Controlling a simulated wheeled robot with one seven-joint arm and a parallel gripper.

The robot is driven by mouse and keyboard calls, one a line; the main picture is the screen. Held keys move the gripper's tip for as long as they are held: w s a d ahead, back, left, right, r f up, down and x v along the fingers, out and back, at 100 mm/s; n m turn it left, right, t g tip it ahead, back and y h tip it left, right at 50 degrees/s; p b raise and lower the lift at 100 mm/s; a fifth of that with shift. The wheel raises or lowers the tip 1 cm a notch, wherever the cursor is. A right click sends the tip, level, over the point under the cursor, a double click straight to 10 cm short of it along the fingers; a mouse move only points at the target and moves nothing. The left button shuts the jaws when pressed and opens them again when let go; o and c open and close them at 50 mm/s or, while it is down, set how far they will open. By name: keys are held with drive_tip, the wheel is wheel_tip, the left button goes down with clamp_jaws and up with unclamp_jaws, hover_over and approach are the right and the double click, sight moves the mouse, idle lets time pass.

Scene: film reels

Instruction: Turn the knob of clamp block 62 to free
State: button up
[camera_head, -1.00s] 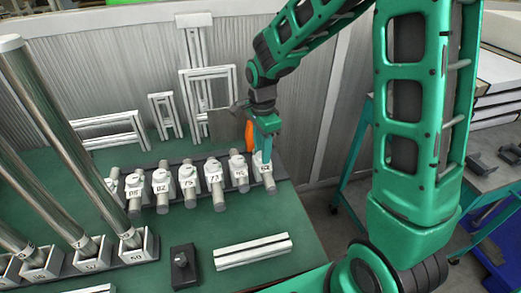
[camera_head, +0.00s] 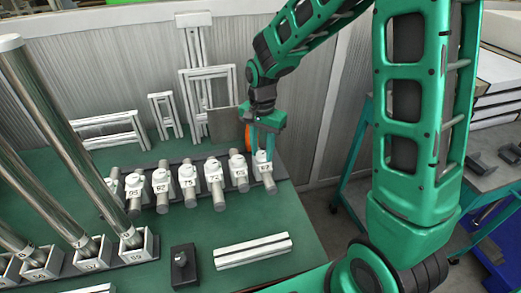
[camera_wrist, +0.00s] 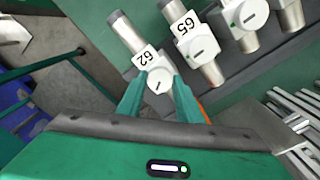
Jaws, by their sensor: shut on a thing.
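Clamp block 62 (camera_wrist: 150,68) is white with a black number label, and sits at the end of the row. In the head view block 62 (camera_head: 262,168) is the rightmost one. A short dark mark shows on the knob's face, lying at a slant between the fingers. In the head view my gripper (camera_head: 262,148) hides the knob.
Neighbouring block 65 (camera_wrist: 182,27) stands close beside, with more clamp blocks further along the dark rail. Tall steel bars (camera_head: 70,130) lean in holders at the left.

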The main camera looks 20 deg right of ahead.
drive_tip(key=n, duration=0.4)
drive_tip(key=shift+w+r+n, duration=0.1)
drive_tip(key=shift+w+n, duration=0.05)
drive_tip(key=shift+n, duration=0.15)
drive_tip(key=n, duration=0.3)
drive_tip(key=shift+n, duration=0.4)
drive_tip(key=n, duration=1)
drive_tip(key=shift+w+n, duration=0.1)
drive_tip(key=shift+n, duration=0.3)
drive_tip(key=n, duration=0.3)
drive_tip(key=shift+n, duration=0.3)
drive_tip(key=n, duration=0.6)
drive_tip(key=shift+d+n, duration=0.1)
drive_tip(key=shift+n, duration=0.3)
drive_tip(key=o, duration=1)
drive_tip(key=shift+o, duration=0.2)
